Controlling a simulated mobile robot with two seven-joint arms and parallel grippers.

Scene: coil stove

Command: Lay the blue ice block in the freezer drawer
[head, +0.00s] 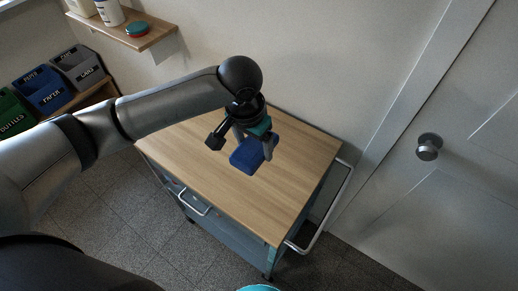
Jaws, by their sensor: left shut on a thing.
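The blue ice block (246,156) is over the far middle of a wooden-topped cart (210,184). My left gripper (256,147) comes in from the left and is shut on the block, its fingers pointing down. Whether the block touches the cart top or is just above it, I cannot tell. My right gripper is not in view. No freezer drawer shows in this view.
A door (452,165) with a round knob (428,147) stands at the right. Labelled bins (42,90) and a wall shelf (150,37) are at the left. Most of the cart top is clear.

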